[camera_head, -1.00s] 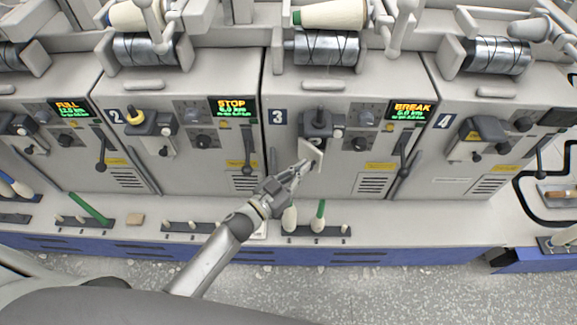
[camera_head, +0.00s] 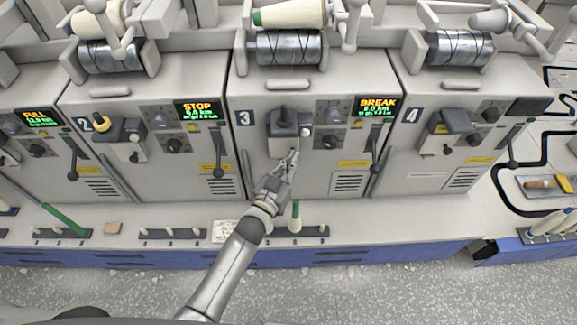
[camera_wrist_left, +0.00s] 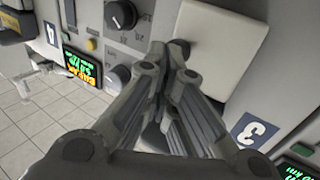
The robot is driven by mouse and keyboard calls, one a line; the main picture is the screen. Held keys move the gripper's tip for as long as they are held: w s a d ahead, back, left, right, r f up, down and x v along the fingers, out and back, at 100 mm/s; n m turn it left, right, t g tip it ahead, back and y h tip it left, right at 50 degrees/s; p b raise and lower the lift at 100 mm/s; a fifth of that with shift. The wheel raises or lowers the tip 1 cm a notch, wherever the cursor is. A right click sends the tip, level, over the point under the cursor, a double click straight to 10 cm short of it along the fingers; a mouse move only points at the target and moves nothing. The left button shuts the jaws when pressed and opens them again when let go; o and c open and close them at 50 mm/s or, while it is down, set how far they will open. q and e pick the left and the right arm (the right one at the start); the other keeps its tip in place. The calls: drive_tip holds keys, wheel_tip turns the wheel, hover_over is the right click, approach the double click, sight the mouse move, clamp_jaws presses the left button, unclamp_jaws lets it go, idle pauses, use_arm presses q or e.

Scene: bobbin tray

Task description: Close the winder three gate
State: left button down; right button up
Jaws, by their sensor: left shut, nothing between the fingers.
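Winder three (camera_head: 312,178) is the grey unit with the "3" label, in the middle of the head view. Its gate is a pale flap (camera_head: 281,148) below a dark block (camera_head: 283,119). The flap stands near upright, close under the block; I cannot tell whether it is fully seated. In the left wrist view the pale flap (camera_wrist_left: 222,48) lies just beyond the fingertips. My left gripper (camera_head: 293,153) is shut and empty, its tips at the flap's right side. Contact is hard to tell. My right gripper is not in view.
A black lever (camera_head: 374,152) and a knob (camera_head: 330,142) are right of the gate. A display reading "BREAK" (camera_head: 376,105) sits above. Below, a peg rack (camera_head: 312,231) holds a green-tipped bobbin (camera_head: 295,217) near my forearm. Winders two and four flank the unit.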

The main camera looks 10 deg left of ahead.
use_arm(q)
drive_tip(key=shift+w+d, duration=0.25)
drive_tip(key=shift+w, duration=0.1)
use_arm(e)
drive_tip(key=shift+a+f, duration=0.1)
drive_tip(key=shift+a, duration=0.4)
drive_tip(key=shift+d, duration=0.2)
